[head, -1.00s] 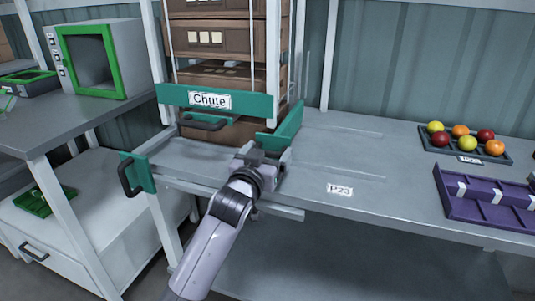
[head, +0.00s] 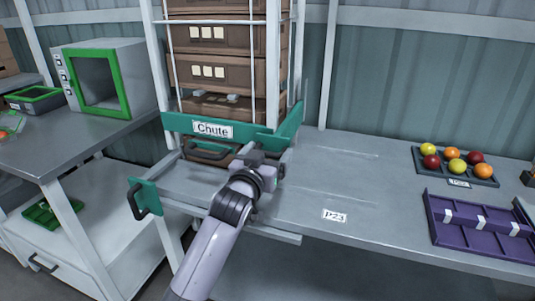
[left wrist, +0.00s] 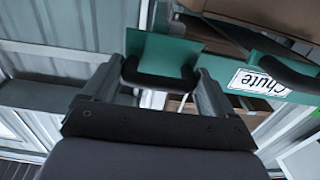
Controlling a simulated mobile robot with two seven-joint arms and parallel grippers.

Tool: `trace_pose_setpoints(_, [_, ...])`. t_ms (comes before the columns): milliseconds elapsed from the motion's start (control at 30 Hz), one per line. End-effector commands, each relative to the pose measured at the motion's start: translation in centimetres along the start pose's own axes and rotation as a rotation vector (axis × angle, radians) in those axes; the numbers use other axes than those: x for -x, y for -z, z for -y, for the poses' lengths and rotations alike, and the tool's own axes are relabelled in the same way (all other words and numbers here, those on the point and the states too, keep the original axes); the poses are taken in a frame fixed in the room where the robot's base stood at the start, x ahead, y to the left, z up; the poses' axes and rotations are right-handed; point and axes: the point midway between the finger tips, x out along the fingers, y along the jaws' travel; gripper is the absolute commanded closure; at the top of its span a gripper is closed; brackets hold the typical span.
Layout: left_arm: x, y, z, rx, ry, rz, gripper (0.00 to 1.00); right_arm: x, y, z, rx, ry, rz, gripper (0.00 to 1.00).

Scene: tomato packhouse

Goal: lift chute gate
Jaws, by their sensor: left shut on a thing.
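The chute (head: 180,55) holds a stack of brown crates. A green board with the label "Chute" (head: 213,130) runs across its front, with a dark handle (head: 208,151) below. A green panel (head: 289,125) stands at the right end of this board. My left gripper (head: 266,160) is in front of this panel. In the left wrist view, my left gripper (left wrist: 162,85) is shut on a black bar handle (left wrist: 160,80) fixed to a green panel (left wrist: 163,48). The fingers hide part of the handle in the head view. My right gripper is not in view.
Another green panel with a handle (head: 146,196) is at the left front. A grey table (head: 310,180) holds a tray of tomatoes (head: 487,180) and a purple tray (head: 450,237). A green-framed box (head: 113,112) stands on the left bench. The table's middle is clear.

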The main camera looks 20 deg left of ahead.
Motion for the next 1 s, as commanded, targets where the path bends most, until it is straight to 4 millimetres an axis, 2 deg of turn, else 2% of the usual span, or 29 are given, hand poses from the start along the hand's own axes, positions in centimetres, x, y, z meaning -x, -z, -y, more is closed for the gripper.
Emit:
trace_pose_setpoints(33, [0.0, 1.4, 0.0, 0.001, 0.000, -0.004, 0.68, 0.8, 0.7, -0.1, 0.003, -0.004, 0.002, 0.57])
trace_pose_setpoints(200, [0.0, 2.7, 0.0, 0.000, 0.000, -0.005, 0.68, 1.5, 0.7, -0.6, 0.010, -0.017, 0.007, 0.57])
trace_pose_setpoints(633, [0.0, 3.2, 0.0, 0.000, 0.000, -0.011, 0.68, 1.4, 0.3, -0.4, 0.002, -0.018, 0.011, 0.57])
trace_pose_setpoints(667, [0.0, 3.2, 0.0, 0.000, 0.000, -0.012, 0.10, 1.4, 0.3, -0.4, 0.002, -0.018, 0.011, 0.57])
trace_pose_setpoints(700, [0.0, 3.2, 0.0, 0.000, 0.000, -0.013, 0.00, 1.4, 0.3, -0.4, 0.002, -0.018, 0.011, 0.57])
trace_pose_setpoints(1000, [0.3, 2.9, 0.0, 0.000, 0.000, -0.006, 0.00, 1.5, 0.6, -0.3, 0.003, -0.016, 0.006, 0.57])
